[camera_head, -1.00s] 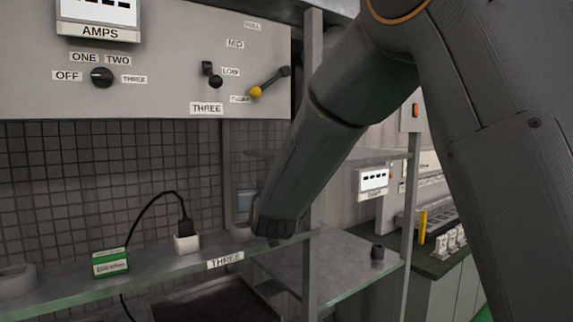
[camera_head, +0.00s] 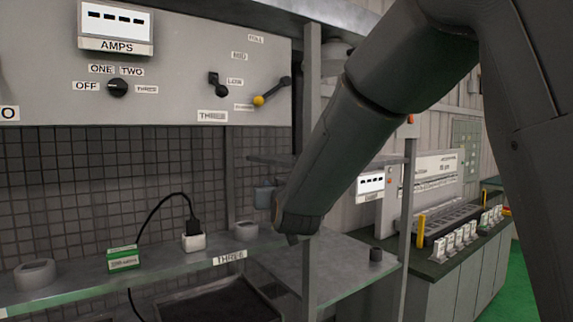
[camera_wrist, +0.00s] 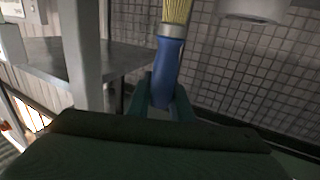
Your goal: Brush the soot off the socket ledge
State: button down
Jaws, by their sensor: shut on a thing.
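My gripper (camera_wrist: 165,96) is shut on the blue handle of a brush (camera_wrist: 169,62). The brush's pale yellow bristles point up to the top edge of the wrist view. In the head view the end of my arm is over the right end of the ledge (camera_head: 75,280), right of the label THREE; the brush is hidden there. The ledge is a grey shelf. It bears a white socket block (camera_head: 194,242) with a black plug, a grey ring (camera_head: 35,274) at left and another grey ring (camera_head: 246,230) near my arm. I cannot make out soot.
A green and white box (camera_head: 123,258) sits on the ledge, with a black cable arching behind it. A grey post (camera_head: 312,110) stands beside my arm. A tiled wall closes the back.

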jog(key=shift+r+p, duration=1.3)
jog(key=shift+r, duration=1.45)
